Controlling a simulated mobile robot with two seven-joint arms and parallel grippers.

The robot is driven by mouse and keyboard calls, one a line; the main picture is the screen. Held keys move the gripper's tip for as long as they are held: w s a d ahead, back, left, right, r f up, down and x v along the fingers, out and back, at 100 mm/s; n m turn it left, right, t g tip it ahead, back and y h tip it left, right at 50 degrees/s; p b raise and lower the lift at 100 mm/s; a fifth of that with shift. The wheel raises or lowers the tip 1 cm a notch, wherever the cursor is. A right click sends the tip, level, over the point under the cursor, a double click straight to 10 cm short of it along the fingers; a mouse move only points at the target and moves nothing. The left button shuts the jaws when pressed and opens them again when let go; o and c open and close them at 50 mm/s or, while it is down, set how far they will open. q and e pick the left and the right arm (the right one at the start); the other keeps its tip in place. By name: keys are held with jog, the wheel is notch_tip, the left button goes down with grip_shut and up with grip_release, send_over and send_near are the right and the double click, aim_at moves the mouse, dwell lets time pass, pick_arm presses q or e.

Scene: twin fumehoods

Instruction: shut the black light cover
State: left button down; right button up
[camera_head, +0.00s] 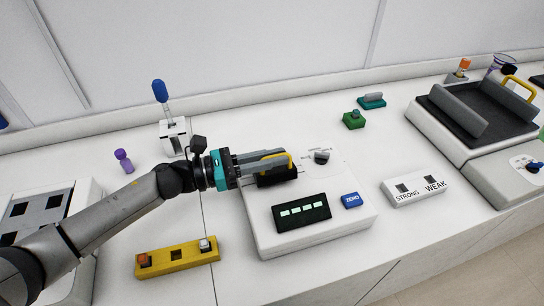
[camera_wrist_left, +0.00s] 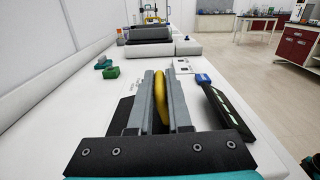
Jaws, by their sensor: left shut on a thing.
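The black light cover (camera_head: 276,178) lies low on top of the white instrument (camera_head: 338,215) in the middle of the head view. It has a yellow handle (camera_head: 290,156). My left gripper (camera_head: 277,161) reaches in from the left and is shut on this handle. In the left wrist view the yellow handle (camera_wrist_left: 160,98) stands between the two grey fingers (camera_wrist_left: 160,85). The gripper hides much of the cover, so I cannot tell how far it is open. My right gripper is not in view.
The instrument carries a dark display (camera_head: 302,212), a blue ZERO button (camera_head: 351,200) and a knob (camera_head: 322,157). A yellow block (camera_head: 177,258) lies at front left. A STRONG/WEAK box (camera_head: 415,188) and a black-topped machine (camera_head: 470,110) are at right. A stand with a blue-topped stick (camera_head: 172,135) is behind my arm.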

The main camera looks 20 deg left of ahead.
pick_arm(q)
jog(key=c, duration=0.9)
grip_release()
jog(key=b+v, duration=0.1)
jog(key=v, duration=1.4)
jog(key=shift+a, duration=0.15)
